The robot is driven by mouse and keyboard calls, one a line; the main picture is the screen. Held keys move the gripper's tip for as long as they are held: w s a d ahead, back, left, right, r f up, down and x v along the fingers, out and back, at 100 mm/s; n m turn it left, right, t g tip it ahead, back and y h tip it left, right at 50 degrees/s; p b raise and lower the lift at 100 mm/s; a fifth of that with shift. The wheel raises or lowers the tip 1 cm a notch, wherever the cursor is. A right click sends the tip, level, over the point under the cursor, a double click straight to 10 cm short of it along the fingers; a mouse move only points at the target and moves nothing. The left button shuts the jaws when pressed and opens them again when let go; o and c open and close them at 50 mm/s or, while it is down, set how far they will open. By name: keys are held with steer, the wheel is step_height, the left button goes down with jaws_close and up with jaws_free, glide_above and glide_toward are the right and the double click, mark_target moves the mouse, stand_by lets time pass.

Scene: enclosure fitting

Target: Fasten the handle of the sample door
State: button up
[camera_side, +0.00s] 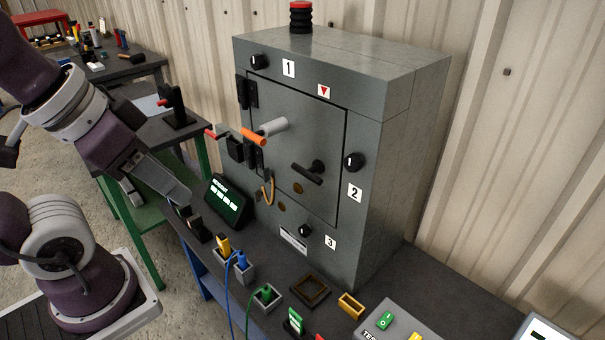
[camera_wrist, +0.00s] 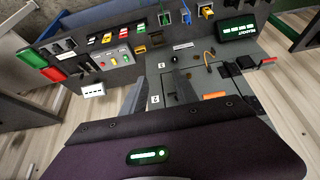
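The sample door (camera_side: 325,130) is the front panel of a grey enclosure (camera_side: 400,150) and looks closed in its frame. A black T-shaped handle (camera_side: 308,172) sits on its lower right part, tilted. A grey lever with an orange end (camera_side: 258,136) stands out near the door's upper left. My gripper (camera_side: 160,199) is left of the enclosure, well apart from the door, with its two fingers spread and nothing seen between them. In the wrist view my gripper (camera_wrist: 156,92) shows two separated fingers, with the orange end (camera_wrist: 213,96) to their right. Whether the handle is fastened I cannot tell.
Black knobs numbered 1 (camera_side: 259,62), 2 (camera_side: 355,162) and 3 (camera_side: 305,230) surround the door. A dark display (camera_side: 229,201), cabled plugs (camera_side: 240,262) and a test box (camera_side: 398,322) stand on the bench. A side table (camera_side: 190,131) is behind my arm.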

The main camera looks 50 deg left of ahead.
steer(key=shift+y, duration=0.5)
steer(key=w, duration=0.2)
steer(key=w+r, duration=0.1)
steer(key=w, duration=0.5)
steer(key=shift+w+r, duration=0.2)
jaws_close()
steer(key=w+f+t+h, duration=0.1)
steer(key=w, duration=1.4)
steer(key=shift+w+a+f, duration=0.1)
glide_above(315, 178)
step_height(315, 178, down, 8)
steer(key=f, duration=0.4)
steer(key=shift+s, duration=0.3)
